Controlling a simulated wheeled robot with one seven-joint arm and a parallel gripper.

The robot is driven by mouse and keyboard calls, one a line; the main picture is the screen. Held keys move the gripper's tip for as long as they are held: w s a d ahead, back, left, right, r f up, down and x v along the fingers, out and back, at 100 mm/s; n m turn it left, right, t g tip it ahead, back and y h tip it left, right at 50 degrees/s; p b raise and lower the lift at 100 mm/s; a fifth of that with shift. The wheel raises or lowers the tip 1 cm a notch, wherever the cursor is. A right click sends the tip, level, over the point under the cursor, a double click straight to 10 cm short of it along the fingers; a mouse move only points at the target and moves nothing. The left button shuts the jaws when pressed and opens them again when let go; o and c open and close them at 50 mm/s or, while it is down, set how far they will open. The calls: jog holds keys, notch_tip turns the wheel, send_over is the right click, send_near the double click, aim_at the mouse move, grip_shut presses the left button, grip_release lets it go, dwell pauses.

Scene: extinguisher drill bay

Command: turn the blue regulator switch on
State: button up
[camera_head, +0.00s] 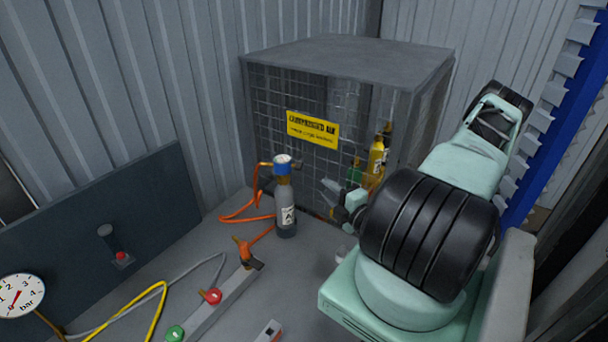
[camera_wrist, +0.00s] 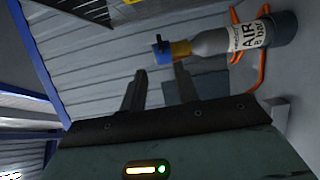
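The blue regulator switch (camera_head: 283,166) sits on top of a small upright grey gas cylinder (camera_head: 286,212) labelled AIR. In the wrist view the blue switch (camera_wrist: 161,50) shows just beyond the fingertips, between their lines, with a brass-coloured neck (camera_wrist: 180,48) joining it to the cylinder (camera_wrist: 222,41). My gripper (camera_head: 331,197) is to the right of the cylinder and a little lower than the switch. Its two fingers (camera_wrist: 160,80) are apart with nothing between them. A gap shows between the fingertips and the switch in the head view.
A wire cage (camera_head: 345,55) with a yellow sign and gas bottles stands behind. An orange hose (camera_head: 243,217) loops left of the cylinder. An orange-handled valve (camera_head: 245,250), red knob (camera_head: 211,296) and green knob (camera_head: 175,333) line a bar in front. A gauge (camera_head: 18,296) is far left.

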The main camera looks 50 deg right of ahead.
aim_at(299, 166)
jog(key=p+x, duration=0.5)
jog(key=x, duration=0.7)
jog(key=shift+f, duration=0.1)
grip_shut()
